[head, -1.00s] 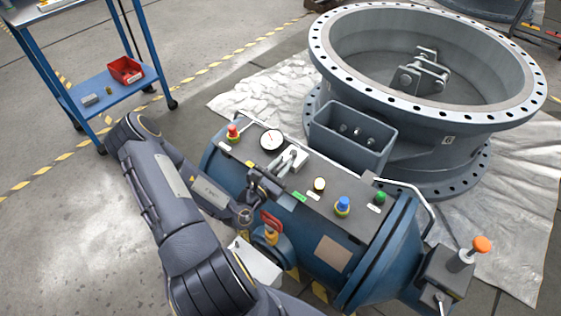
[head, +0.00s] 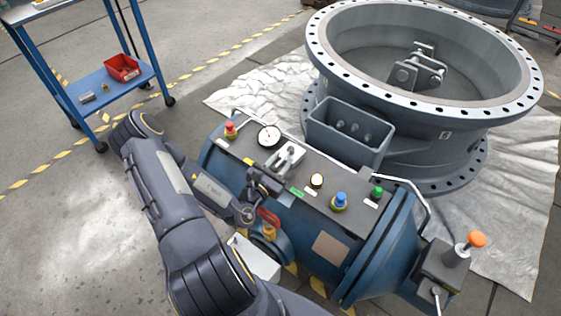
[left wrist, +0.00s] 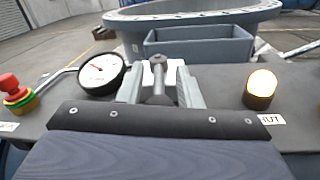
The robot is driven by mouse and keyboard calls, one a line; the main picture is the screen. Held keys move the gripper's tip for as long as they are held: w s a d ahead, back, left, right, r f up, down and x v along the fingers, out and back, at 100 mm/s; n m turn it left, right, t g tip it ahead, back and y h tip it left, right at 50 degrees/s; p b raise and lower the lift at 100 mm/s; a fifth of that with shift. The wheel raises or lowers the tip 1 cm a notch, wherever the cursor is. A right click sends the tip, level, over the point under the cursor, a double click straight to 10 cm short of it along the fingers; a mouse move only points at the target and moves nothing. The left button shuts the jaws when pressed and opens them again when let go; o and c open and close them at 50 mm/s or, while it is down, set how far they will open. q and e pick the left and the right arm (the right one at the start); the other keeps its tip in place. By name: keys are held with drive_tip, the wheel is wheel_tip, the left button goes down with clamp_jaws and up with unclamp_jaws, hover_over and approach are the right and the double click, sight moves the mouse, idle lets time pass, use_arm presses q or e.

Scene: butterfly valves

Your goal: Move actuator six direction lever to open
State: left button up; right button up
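The blue actuator (head: 331,219) lies on the floor with a dark panel on top. My right gripper is out of view.
A dial gauge (head: 269,136) and a red button (head: 231,130) are left of the lever. To its right are a lit lamp (head: 317,180), a blue button (head: 339,201) and a green one (head: 377,192). A large flanged valve (head: 418,145) stands behind.

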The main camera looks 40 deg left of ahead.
use_arm(q)
drive_tip(key=s, duration=0.7)
drive_tip(key=shift+s+d, duration=0.35)
